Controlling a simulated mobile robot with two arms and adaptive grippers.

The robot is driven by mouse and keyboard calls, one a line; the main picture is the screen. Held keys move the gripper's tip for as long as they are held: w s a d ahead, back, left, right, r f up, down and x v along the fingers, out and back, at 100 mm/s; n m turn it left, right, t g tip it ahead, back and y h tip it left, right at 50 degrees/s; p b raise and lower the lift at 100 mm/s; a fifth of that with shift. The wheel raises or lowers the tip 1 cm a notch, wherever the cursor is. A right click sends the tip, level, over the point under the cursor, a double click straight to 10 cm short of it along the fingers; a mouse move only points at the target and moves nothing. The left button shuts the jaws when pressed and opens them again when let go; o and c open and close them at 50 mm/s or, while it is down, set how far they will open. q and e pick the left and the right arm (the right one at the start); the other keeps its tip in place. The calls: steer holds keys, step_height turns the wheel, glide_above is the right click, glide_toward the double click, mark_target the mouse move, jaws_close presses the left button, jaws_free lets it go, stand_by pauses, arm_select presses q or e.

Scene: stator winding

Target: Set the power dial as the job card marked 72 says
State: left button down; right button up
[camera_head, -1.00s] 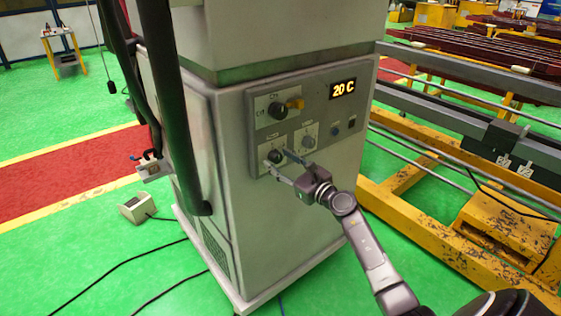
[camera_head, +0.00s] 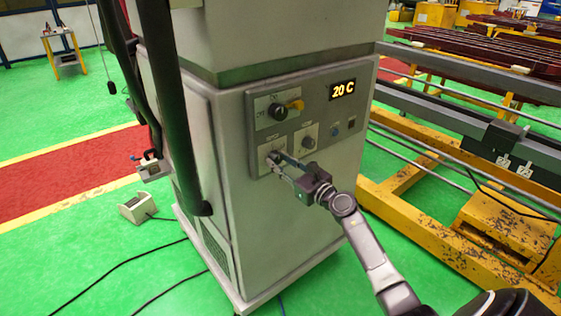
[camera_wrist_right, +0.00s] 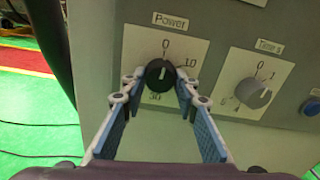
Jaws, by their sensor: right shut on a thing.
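The power dial is a black round knob (camera_wrist_right: 160,74) on a white plate labelled "Power" in the right wrist view. Its scale shows 0 at the top, 10 at the right and 30 at the bottom; the lower right is hidden by a finger. A pale line marks the knob's face. My right gripper (camera_wrist_right: 158,86) has one finger on each side of the knob and is shut on it. My left gripper is not in view. I can make out no job card.
The grey cabinet (camera_head: 250,240) also carries a Time dial (camera_wrist_right: 253,93) to the right, a black rotary switch (camera_head: 278,111) with a yellow part above, and a display (camera_head: 342,89) reading 20 C. A yellow frame (camera_head: 430,235) stands at the right.

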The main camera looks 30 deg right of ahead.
steer(key=m+p, duration=0.2)
steer(key=m, duration=0.2)
steer(key=m+p, duration=0.1)
steer(key=m, duration=0.3)
steer(key=shift+r+m+p, duration=0.1)
steer(key=shift+m+p, duration=0.2)
steer(key=shift+p, duration=0.1)
steer(key=m+p, duration=0.1)
steer(key=m, duration=0.3)
steer(key=shift+m, duration=0.3)
steer(key=m+p, duration=0.1)
steer(key=m, duration=0.3)
steer(key=shift+p, duration=0.4)
steer(key=m+p, duration=0.1)
steer(key=m, duration=0.4)
steer(key=m+p, duration=0.1)
steer(key=m, duration=0.3)
steer(key=shift+r+m+p, duration=0.1)
steer(key=shift+m+p, duration=0.2)
steer(key=shift+p, duration=0.05)
steer(key=m+p, duration=0.1)
steer(key=m, duration=0.3)
steer(key=shift+m, duration=2)
